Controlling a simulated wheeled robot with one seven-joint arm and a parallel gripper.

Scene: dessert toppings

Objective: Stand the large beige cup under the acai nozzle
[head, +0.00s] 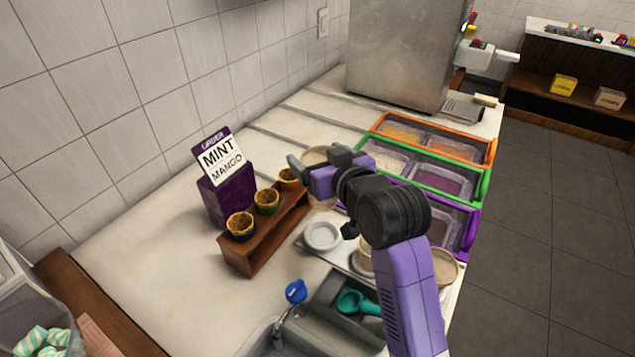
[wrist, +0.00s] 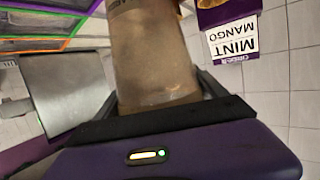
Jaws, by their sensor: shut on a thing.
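My gripper (head: 318,168) is shut on the large beige cup (head: 317,154), which shows partly behind the fingers in the head view. In the wrist view the cup (wrist: 150,60) fills the space between the two fingers, its sides held. The cup is over the counter, near the cone rack; I cannot tell its height above the surface. The steel acai machine (head: 400,50) stands at the far end of the counter, with its white handle and nozzle part (head: 487,55) on the right side. A drip grate (head: 465,111) lies below that part.
Orange, green and purple topping bins (head: 438,178) line the counter's right side. A wooden rack (head: 262,235) with several cones and a purple sign (head: 228,195) stand left. A white bowl (head: 322,235) and other beige containers (head: 442,266) sit near my arm. Counter beyond the sign is clear.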

